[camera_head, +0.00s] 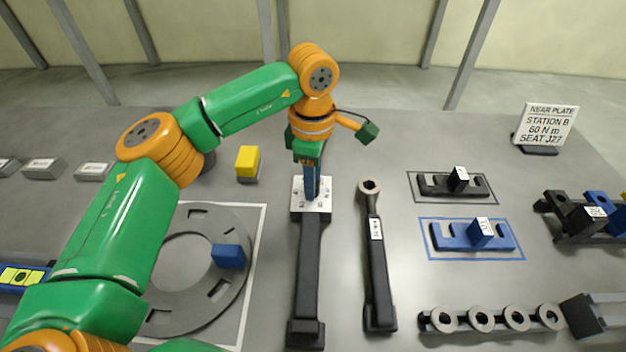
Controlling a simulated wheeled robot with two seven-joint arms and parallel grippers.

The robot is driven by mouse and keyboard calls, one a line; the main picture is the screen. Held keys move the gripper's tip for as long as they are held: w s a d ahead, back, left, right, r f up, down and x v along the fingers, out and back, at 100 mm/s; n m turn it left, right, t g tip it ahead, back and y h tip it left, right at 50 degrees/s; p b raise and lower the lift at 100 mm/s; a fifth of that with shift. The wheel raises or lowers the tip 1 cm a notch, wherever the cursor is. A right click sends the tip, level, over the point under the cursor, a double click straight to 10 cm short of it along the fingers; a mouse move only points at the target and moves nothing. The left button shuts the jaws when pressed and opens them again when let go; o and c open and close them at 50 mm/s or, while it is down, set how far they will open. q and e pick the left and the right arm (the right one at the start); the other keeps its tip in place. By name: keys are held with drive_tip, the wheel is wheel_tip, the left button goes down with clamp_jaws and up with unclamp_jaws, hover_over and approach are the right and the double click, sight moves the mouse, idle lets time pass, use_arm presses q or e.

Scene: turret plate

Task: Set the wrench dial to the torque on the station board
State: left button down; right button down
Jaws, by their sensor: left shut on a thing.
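The torque wrench (308,270) has a long dark body and lies lengthwise in the middle of the table. The white, marked dial face (322,204) is at its far end. My left gripper (311,194) points down over this face, its fingers shut on the dial at the middle, whose knob they mostly hide. The dial's setting is too small to read. The station board (547,125) stands at the back right and reads "NEAR PLATE, STATION B, 60 N m, SEAT J27". My right gripper is not in view.
A second wrench (377,265) with a ring end lies close on the right. A grey ring plate (193,314) with a blue block (228,256) is at left. A yellow-topped block (247,163) stands behind. Black (436,185) and blue (452,237) holders and a ring row (481,320) are at right.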

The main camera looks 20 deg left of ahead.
use_arm(q)
drive_tip(key=shift+n, duration=0.8)
drive_tip(key=c, duration=0.5)
unclamp_jaws()
wheel_tip(320, 180, up, 7)
drive_tip(key=shift+r+b, duration=0.1)
drive_tip(key=shift+b, duration=0.25)
